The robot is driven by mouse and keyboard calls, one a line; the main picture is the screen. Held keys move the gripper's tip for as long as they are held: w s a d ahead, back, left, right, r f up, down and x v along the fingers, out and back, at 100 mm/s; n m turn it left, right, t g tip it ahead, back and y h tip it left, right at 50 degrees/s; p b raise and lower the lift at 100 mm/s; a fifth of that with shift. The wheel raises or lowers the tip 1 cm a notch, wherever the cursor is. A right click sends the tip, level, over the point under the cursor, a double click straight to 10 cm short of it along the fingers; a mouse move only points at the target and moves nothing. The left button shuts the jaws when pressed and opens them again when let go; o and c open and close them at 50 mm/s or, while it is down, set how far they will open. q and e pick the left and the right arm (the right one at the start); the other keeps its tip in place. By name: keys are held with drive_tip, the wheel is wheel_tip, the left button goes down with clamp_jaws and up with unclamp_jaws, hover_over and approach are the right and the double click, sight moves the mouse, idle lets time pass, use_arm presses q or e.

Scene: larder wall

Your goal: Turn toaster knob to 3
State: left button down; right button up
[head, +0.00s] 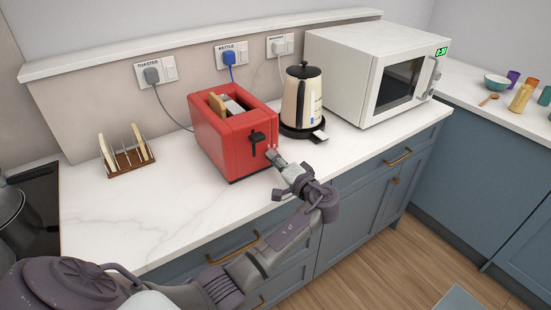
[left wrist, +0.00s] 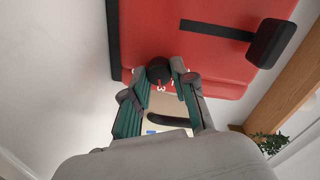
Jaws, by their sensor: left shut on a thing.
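The red toaster (head: 222,145) stands on the white counter, its front panel facing my left arm. Its black lever (head: 257,138) sits high on that panel and also shows in the left wrist view (left wrist: 270,42). My left gripper (head: 271,154) is at the lower right of the panel. In the left wrist view the dark round knob (left wrist: 158,69) is between the fingertips of this gripper (left wrist: 160,73), which is shut on it. White dial marks, one like a 3, show beside the knob, partly hidden by the fingers. The knob's pointer cannot be made out. My right gripper is not in view.
A cream kettle (head: 302,98) stands right of the toaster, with a white microwave (head: 340,75) beyond it. A toast rack (head: 127,160) stands to the left. The toaster's grey plug (head: 152,76) is in the wall socket. The counter between rack and toaster is clear.

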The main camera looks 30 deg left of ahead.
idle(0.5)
use_arm(q)
drive_tip(key=c, duration=0.9)
unclamp_jaws()
drive_tip(key=shift+d, duration=0.1)
drive_tip(key=v, duration=1.2)
drive_tip(key=shift+f, duration=0.1)
